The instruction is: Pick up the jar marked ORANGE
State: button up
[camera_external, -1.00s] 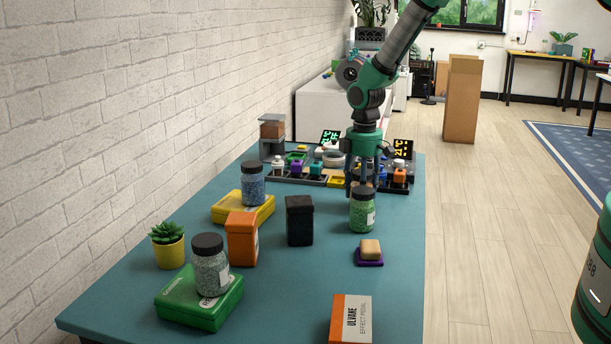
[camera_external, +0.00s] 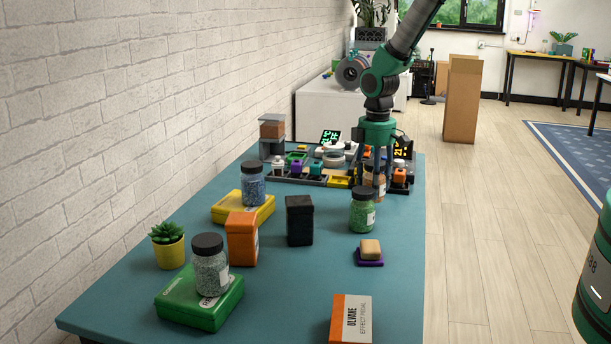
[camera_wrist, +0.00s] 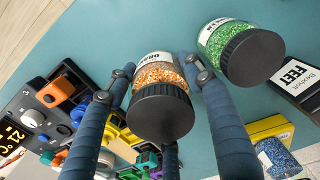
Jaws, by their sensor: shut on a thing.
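The jar of orange granules (camera_wrist: 158,72) has a black lid and a white label whose visible letters fit ORANGE. In the wrist view it sits between the two blue fingers of my gripper (camera_wrist: 157,66), which are shut on its sides. In the external view the jar (camera_external: 374,182) is partly hidden by my gripper (camera_external: 375,188) and stands just behind the green jar. I cannot tell whether its base touches the table. The green-granule jar (camera_external: 362,212) stands close in front; in the wrist view it (camera_wrist: 243,50) is right of the held jar.
A blue-granule jar (camera_external: 252,185) stands on a yellow box (camera_external: 228,207). A grey-granule jar (camera_external: 211,268) stands on a green box (camera_external: 190,305). Black (camera_external: 299,222) and orange (camera_external: 242,240) canisters stand mid-table. Trays of small parts (camera_external: 296,176) lie behind.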

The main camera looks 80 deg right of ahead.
jog(key=s+a, duration=0.2)
jog(key=s, duration=0.1)
jog(key=s+a, duration=0.2)
jog(key=s, duration=0.1)
jog(key=s+a+r, duration=0.1)
jog(key=s+a, duration=0.1)
jog(key=s, duration=0.2)
jog(key=shift+a+p, duration=0.1)
jog(key=shift+p, duration=0.25)
